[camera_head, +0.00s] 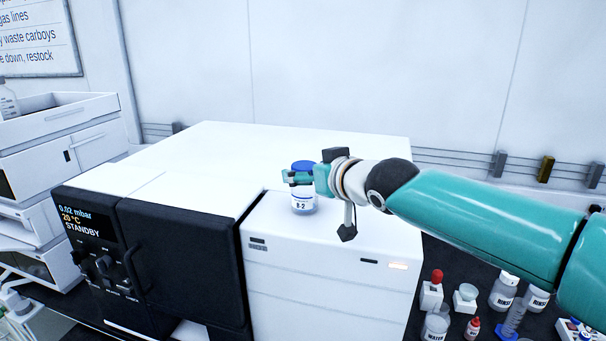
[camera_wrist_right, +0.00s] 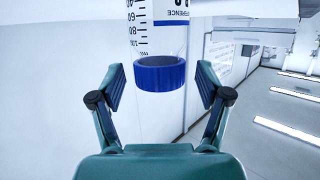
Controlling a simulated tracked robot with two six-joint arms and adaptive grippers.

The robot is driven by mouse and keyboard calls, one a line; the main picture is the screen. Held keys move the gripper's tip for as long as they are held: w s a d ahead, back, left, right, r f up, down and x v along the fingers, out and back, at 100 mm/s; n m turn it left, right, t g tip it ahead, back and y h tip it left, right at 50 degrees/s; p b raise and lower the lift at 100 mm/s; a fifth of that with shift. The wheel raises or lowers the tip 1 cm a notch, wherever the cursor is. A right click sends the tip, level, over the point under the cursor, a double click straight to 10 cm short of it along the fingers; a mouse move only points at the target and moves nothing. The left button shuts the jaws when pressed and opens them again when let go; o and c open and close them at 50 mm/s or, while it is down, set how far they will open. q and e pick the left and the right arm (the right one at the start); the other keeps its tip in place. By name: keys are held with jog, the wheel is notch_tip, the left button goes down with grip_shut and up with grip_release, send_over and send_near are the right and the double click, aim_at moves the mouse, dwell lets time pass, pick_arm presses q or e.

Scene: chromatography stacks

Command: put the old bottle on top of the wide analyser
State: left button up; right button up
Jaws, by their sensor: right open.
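A clear bottle with a blue cap and a label reading B-2 (camera_head: 303,204) stands upright on the white top of the wide analyser (camera_head: 235,150), on its right-hand section near the front. The analyser has a black front panel reading STANDBY. My right gripper (camera_head: 299,177) is at the bottle's upper part, just below the cap. In the right wrist view the bottle (camera_wrist_right: 160,72) appears cap-down between the fingers (camera_wrist_right: 161,86), with a gap on each side, so the gripper is open. My left gripper is not in view.
A white instrument stack (camera_head: 70,135) stands at the left with another bottle (camera_head: 8,103) on it. Several small bottles and a beaker (camera_head: 436,325) stand on the dark bench at the lower right. The rest of the analyser's top is clear.

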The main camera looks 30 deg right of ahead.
jog(key=b+v, duration=0.2)
jog(key=v, duration=0.8)
jog(key=shift+s, duration=0.3)
